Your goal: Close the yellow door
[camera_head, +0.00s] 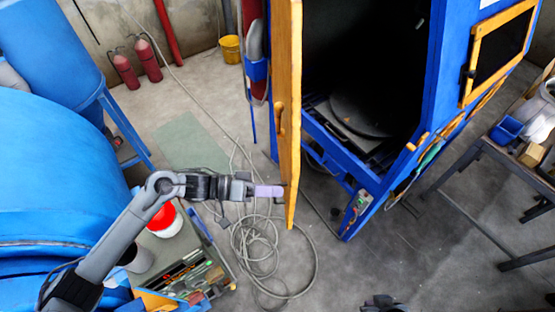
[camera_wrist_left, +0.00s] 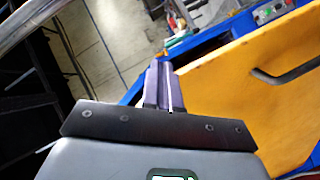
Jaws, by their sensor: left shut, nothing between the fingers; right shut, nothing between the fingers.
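The yellow door (camera_head: 288,100) of the blue blasting cabinet stands swung wide open, seen nearly edge-on in the head view. In the left wrist view the yellow door (camera_wrist_left: 250,90) fills the right side, with a dark bar handle (camera_wrist_left: 290,72) on its face. My left gripper (camera_head: 270,191) is shut and empty, its pale purple fingers close to the door's lower part on the left side. The fingers (camera_wrist_left: 163,84) also show beside the door's edge in the left wrist view; I cannot tell whether they touch it. My right gripper's fingers are not visible.
The open cabinet (camera_head: 330,135) has a dark interior with a round turntable (camera_head: 362,112). Coiled hose (camera_head: 262,250) lies on the floor below the door. A blue drum (camera_head: 50,170) and a tool cart (camera_head: 185,275) stand left. A workbench (camera_head: 500,150) stands right.

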